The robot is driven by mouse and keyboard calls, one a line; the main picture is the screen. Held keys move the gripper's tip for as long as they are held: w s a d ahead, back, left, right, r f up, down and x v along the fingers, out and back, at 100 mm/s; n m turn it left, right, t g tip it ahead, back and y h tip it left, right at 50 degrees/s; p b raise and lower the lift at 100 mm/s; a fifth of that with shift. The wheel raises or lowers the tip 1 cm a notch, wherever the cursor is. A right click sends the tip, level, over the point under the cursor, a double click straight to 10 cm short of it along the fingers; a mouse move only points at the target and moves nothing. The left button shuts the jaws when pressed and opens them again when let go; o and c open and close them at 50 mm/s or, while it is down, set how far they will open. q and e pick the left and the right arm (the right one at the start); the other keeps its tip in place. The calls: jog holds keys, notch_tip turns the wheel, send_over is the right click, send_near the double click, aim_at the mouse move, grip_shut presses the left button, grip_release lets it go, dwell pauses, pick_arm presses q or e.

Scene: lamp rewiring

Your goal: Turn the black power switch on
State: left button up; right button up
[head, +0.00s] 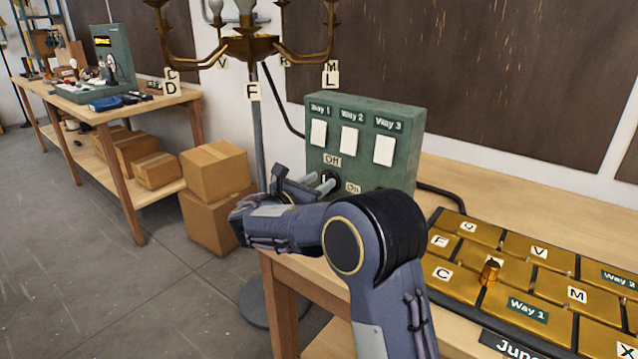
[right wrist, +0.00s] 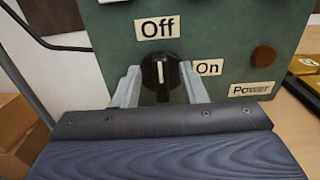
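The black power switch (right wrist: 160,75) is a round knob on the front of the green box (head: 400,165). Its white mark points up toward the "Off" label (right wrist: 158,28). The "On" label (right wrist: 208,68) is to its right. My right gripper (head: 325,184) reaches the knob from the front. In the right wrist view its two grey fingers (right wrist: 160,85) stand on either side of the knob, very close to its edges. I cannot tell if they press on it. In the head view the arm and fingers partly hide the knob. My left gripper is not in view.
The box has white rocker switches (head: 352,140) marked Way 1 to Way 3. A brass lamp (head: 248,45) hangs over the left. Brass labelled plates (head: 540,255) lie on the table at right. Cardboard boxes (head: 215,172) stand on the floor behind.

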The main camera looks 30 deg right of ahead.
jog(key=shift+w+d, duration=0.25)
jog(key=shift+d, duration=0.3)
grip_shut()
